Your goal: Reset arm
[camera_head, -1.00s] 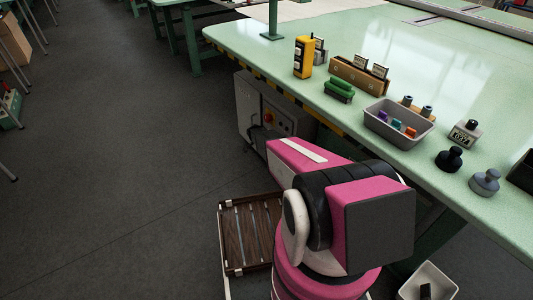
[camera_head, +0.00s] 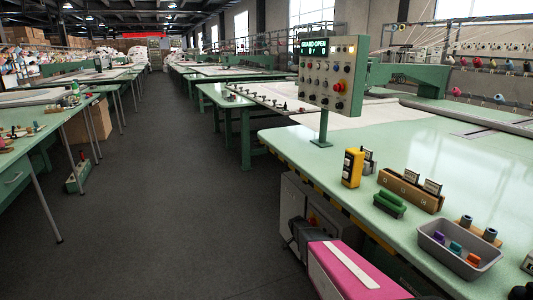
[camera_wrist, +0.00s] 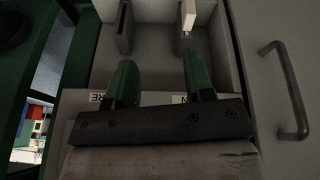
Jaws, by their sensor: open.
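My gripper (camera_wrist: 157,66) shows in the wrist view with its two green fingers apart and nothing seen between them. It faces a pale grey surface with a recessed part ahead of the fingers; two dark upright pieces stand there, and I cannot tell what they are. A label with partly hidden letters lies behind the fingers. In the head view only a pink part of my arm shows at the bottom; my gripper is not seen there.
A dark bar handle (camera_wrist: 286,90) is on the grey panel at right. The green table (camera_head: 440,150) bears a control box (camera_head: 328,75), a yellow device (camera_head: 352,167), a green block (camera_head: 389,204), a wooden holder (camera_head: 411,190) and a grey tray (camera_head: 434,244).

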